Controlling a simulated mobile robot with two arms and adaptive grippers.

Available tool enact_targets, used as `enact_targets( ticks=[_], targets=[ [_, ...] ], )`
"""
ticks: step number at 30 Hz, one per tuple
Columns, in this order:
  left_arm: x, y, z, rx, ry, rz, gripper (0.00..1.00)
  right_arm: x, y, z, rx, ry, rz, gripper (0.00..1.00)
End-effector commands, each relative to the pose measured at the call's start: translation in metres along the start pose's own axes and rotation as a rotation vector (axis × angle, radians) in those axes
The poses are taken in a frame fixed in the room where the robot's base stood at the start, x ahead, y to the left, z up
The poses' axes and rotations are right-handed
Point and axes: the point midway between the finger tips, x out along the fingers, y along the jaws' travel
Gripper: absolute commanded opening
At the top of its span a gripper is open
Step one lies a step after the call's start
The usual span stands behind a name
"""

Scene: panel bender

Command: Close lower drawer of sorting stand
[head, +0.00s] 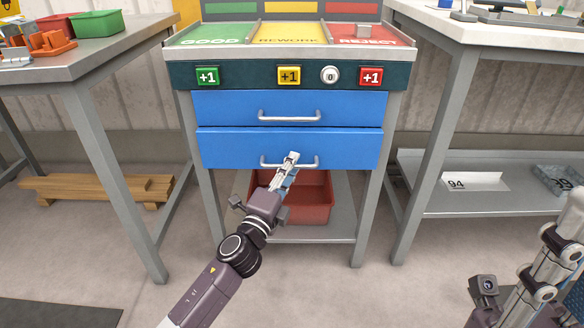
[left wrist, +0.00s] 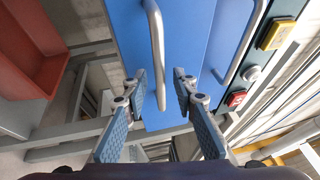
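The sorting stand's lower drawer (head: 235,147) has a blue front with a silver bar handle (head: 270,164). It looks flush or nearly flush with the stand; I cannot tell if a small gap is left. My left gripper (head: 291,158) is in front of that handle, its fingertips overlapping the handle's middle. In the left wrist view the left gripper (left wrist: 160,88) has its fingers apart, with the handle bar (left wrist: 155,35) running between them; contact is unclear. My right gripper (head: 556,265) is partly visible at the lower right edge, away from the stand, its fingertips unclear.
The upper drawer (head: 230,108) sits just above and looks shut. A red bin (head: 312,200) stands on the shelf below. Tables flank the stand, the left one (head: 100,60) carrying bins. A wooden pallet (head: 95,187) lies on the floor at left.

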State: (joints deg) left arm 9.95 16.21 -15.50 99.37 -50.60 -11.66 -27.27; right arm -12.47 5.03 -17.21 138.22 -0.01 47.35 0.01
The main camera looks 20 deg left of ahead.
Motion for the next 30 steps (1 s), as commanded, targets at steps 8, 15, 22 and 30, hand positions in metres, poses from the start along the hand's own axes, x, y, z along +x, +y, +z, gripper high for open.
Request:
enact_targets(
  ticks=[8, 15, 22, 30],
  targets=[
    [0.0065, -0.0002, 0.0005, 0.0, -0.001, 0.0, 0.26, 0.0009, -0.0002, 0.0001, 0.0, 0.003, -0.002, 0.26],
    [0.0062, -0.0001, 0.0004, 0.0, -0.001, 0.0, 0.11, 0.001, -0.0002, 0.0002, 0.0, 0.002, -0.002, 0.26],
    [0.0061, -0.0001, 0.0003, 0.0, -0.001, 0.0, 0.0, 0.001, -0.0002, 0.0002, 0.0, 0.002, -0.002, 0.26],
    [0.0065, 0.0002, 0.0004, 0.0, -0.001, 0.001, 0.0, 0.0009, -0.0001, 0.0002, 0.0, 0.002, -0.002, 0.26]
  ],
)
